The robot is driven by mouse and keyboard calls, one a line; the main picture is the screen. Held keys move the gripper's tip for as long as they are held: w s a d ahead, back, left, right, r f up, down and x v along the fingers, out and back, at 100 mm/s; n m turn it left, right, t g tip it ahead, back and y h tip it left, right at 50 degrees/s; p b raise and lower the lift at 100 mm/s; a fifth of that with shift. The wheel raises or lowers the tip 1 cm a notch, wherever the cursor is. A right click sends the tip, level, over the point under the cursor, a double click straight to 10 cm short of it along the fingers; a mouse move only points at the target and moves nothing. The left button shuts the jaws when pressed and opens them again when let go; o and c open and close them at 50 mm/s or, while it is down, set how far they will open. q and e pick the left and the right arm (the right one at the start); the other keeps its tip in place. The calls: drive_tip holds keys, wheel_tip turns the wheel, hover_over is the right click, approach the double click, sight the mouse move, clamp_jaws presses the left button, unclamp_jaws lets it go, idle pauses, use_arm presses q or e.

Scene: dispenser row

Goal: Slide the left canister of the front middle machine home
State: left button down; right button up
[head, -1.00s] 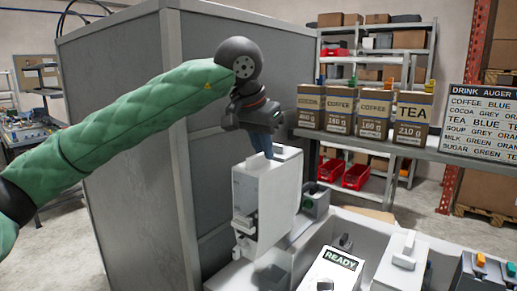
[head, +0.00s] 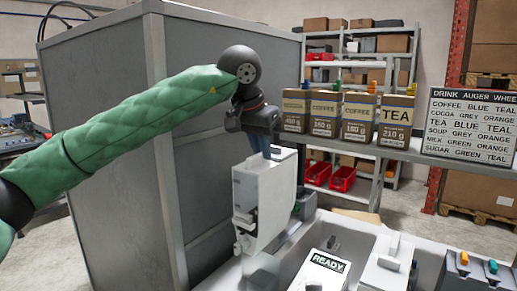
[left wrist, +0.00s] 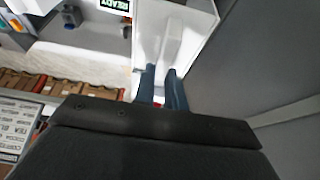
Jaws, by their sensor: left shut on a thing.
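A white box-shaped canister (head: 268,195) hangs upright from my left gripper (head: 263,147). The gripper's blue fingers are shut on the canister's top. The left wrist view shows the fingers (left wrist: 164,90) closed on a pale raised grip along the canister's top (left wrist: 203,12). Below and right of it are white machine housings, one with a green READY display (head: 328,262). The canister's lower end overlaps the left housing in the picture, and I cannot tell whether they touch. My right gripper is not in view.
A tall grey cabinet (head: 115,150) stands close on the left, behind the arm. A shelf with labelled coffee and tea boxes (head: 358,117) and a sign (head: 472,125) is behind the machines. Another canister top (head: 395,250) stands at the right.

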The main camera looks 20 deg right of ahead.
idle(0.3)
use_arm(q)
drive_tip(key=shift+w+d+f+b, duration=0.45)
drive_tip(key=shift+d+f, duration=0.15)
drive_tip(key=shift+f, duration=0.3)
drive_tip(key=shift+f+b, duration=0.4)
drive_tip(key=shift+b, duration=0.1)
drive_tip(key=c, duration=1.4)
unclamp_jaws()
drive_tip(key=shift+o, duration=0.2)
